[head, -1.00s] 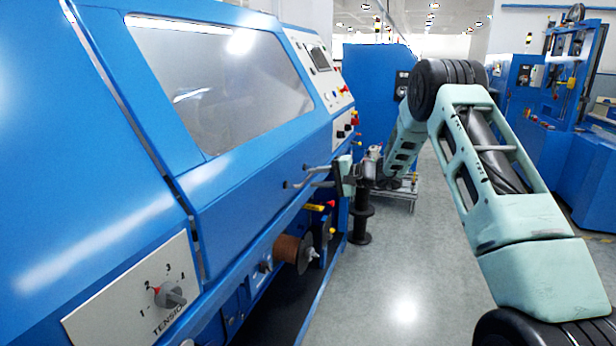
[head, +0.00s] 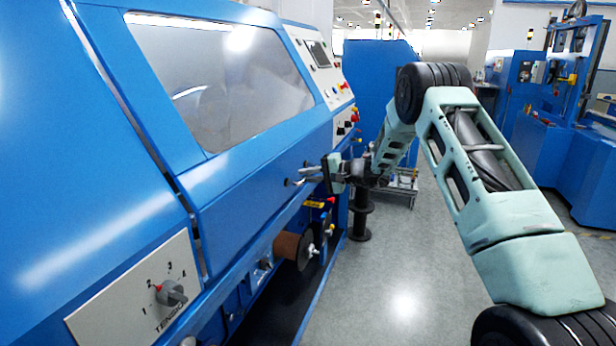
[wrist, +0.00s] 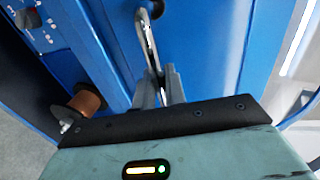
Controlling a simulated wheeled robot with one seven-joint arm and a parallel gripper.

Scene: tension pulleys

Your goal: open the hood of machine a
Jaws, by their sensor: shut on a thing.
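The blue hood (head: 210,185) of the near machine, with a large clear window (head: 235,85), is down over the machine's front. Its metal handle (head: 296,181) stands out from the lower right of the hood; in the wrist view the handle (wrist: 147,32) is a bright looped bar against blue panel. My gripper (head: 319,172) is at the handle, and its two fingers (wrist: 158,80) are closed on the handle's near end in the wrist view. The exact contact is partly hidden between the fingers.
A control panel with a tension knob (head: 172,292) is at lower left. A brown spool (head: 290,246) sits below the hood edge, and a dark spool stand (head: 361,212) is on the floor beyond. The grey floor (head: 400,290) to the right is clear. Another blue machine (head: 550,160) stands far right.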

